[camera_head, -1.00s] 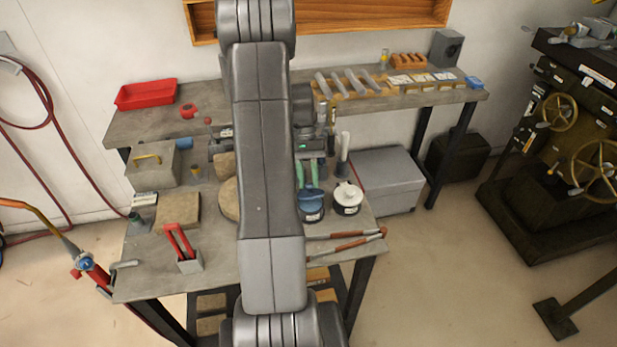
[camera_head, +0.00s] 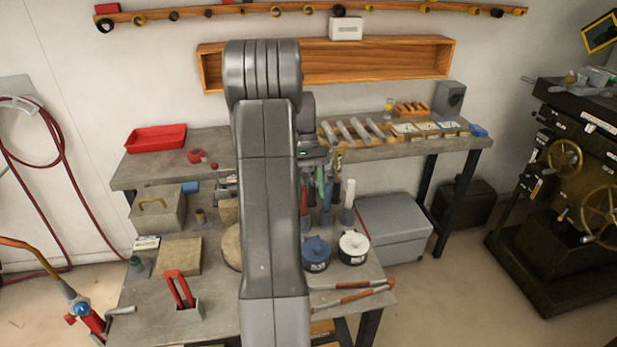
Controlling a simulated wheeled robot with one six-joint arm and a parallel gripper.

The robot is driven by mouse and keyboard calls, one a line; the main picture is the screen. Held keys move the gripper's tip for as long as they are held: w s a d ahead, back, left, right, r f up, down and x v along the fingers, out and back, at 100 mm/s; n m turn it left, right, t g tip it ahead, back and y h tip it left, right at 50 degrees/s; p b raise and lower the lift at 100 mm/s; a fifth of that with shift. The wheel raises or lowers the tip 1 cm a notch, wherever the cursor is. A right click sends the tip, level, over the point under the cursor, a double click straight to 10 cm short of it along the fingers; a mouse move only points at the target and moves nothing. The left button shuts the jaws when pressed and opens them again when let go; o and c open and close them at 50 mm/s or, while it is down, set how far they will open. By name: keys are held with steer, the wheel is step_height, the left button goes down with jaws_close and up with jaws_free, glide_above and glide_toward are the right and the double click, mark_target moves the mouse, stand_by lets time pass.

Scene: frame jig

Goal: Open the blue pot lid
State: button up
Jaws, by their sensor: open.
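The blue pot (camera_head: 316,263) stands on the front bench, just right of my arm. Its blue lid (camera_head: 316,246) sits on top, with a small knob. My gripper (camera_head: 313,180) is partly hidden behind my own arm. A green finger shows above and behind the blue pot, in front of upright coloured handles. The gripper is apart from the lid, and nothing is seen held in it.
A white-lidded pot (camera_head: 353,248) stands close to the right of the blue pot. Upright handles, such as a white one (camera_head: 349,195), stand behind. A red-handled holder (camera_head: 181,295) is at front left.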

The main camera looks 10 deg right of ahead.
steer(key=shift+v, duration=1.9)
steer(key=shift+f, duration=0.1)
steer(key=p, duration=0.1)
glide_toward(315, 246)
steer(key=x, duration=0.5)
steer(key=shift+w+d+f, duration=0.2)
steer(key=shift+w, duration=0.15)
steer(key=shift+r, duration=0.15)
